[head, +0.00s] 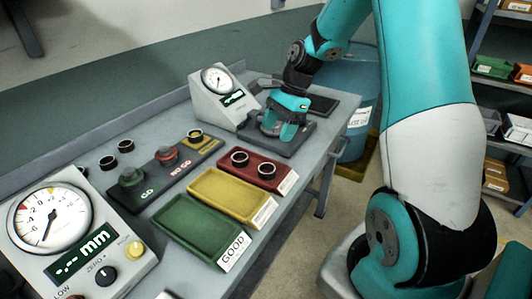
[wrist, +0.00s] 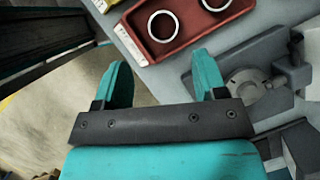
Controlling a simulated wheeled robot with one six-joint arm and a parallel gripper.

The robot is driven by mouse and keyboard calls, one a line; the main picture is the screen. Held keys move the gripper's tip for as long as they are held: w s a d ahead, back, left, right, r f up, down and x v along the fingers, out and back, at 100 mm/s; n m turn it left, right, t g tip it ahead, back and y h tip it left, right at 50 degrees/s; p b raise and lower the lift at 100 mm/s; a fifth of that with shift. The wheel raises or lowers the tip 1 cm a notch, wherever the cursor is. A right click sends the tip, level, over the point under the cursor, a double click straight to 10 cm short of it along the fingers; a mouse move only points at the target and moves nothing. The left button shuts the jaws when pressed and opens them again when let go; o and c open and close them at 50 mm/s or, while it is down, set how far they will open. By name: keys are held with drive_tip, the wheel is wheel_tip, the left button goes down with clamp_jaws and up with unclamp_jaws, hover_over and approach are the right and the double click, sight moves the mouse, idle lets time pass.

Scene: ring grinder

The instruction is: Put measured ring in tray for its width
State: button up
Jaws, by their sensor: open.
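My gripper (head: 279,131) is open and empty, over the far right end of the bench near a grey fixture; it also shows in the wrist view (wrist: 159,65), with nothing between its fingers. The red tray (head: 265,171) holds two dark rings, one on the left (head: 239,158) and one on the right (head: 266,171). In the wrist view the rings show in the red tray (wrist: 150,50) beyond my fingers. The yellow tray (head: 228,197) and the green tray (head: 190,230), labelled GOOD, are empty. Another ring (head: 195,135) sits on the yellow part of the gauge board.
Two more rings lie at the bench's back left (head: 108,162) (head: 125,146). The board (head: 148,180) has green and red knobs, marked GO and NO GO. A large dial unit (head: 75,245) displays dashes and mm; a smaller dial unit (head: 222,95) stands behind. A blue barrel (head: 350,90) stands beyond the bench.

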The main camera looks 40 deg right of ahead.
drive_tip(key=s+a+r+n, duration=0.4)
drive_tip(key=a+n, duration=0.2)
drive_tip(key=a, duration=0.2)
drive_tip(key=s+a+r+n, duration=0.35)
drive_tip(key=a+n, duration=0.25)
drive_tip(key=a, duration=0.3)
drive_tip(key=s+a+r+n, duration=0.1)
drive_tip(key=s+a+n, duration=0.3)
drive_tip(key=s+n, duration=0.2)
drive_tip(key=s+a+r+n, duration=0.2)
drive_tip(key=s+a+n, duration=0.2)
drive_tip(key=s+n, duration=0.3)
drive_tip(key=shift+s+a+r+n+g, duration=0.15)
drive_tip(key=shift+s+a+n+g, duration=0.15)
drive_tip(key=shift+s, duration=0.2)
